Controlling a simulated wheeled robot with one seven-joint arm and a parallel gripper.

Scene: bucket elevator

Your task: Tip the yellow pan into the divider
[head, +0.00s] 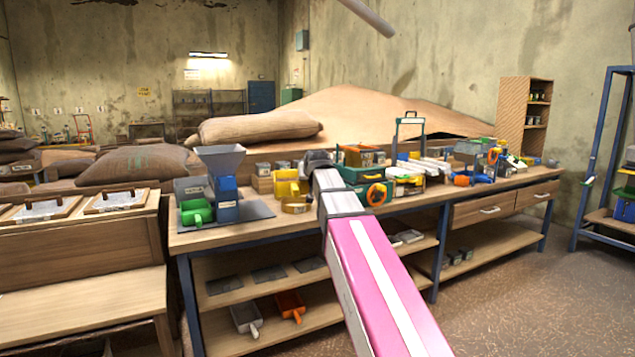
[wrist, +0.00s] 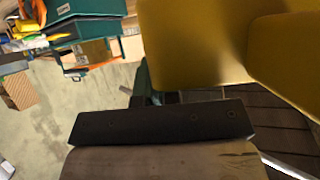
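The yellow pan (head: 286,184) shows in the head view at the bench's left part, just left of my gripper (head: 318,158). In the wrist view large yellow surfaces (wrist: 195,45), likely the same pan, fill the upper right very close to the camera. The divider (head: 228,192) seems to be the blue body under a grey hopper (head: 221,160), left of the pan, with a green scoop-like pan (head: 196,212) at its foot. My arm hides part of the bench, and my fingertips are not clear in either view, so their grip on the pan cannot be told.
The wooden bench (head: 245,237) is crowded right of my arm with a green box (head: 360,172), an orange tape roll (head: 377,194) and tools. A yellow-brown ring-like item (head: 296,205) lies near the front edge. White (head: 246,319) and orange (head: 290,305) scoops lie on the lower shelf.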

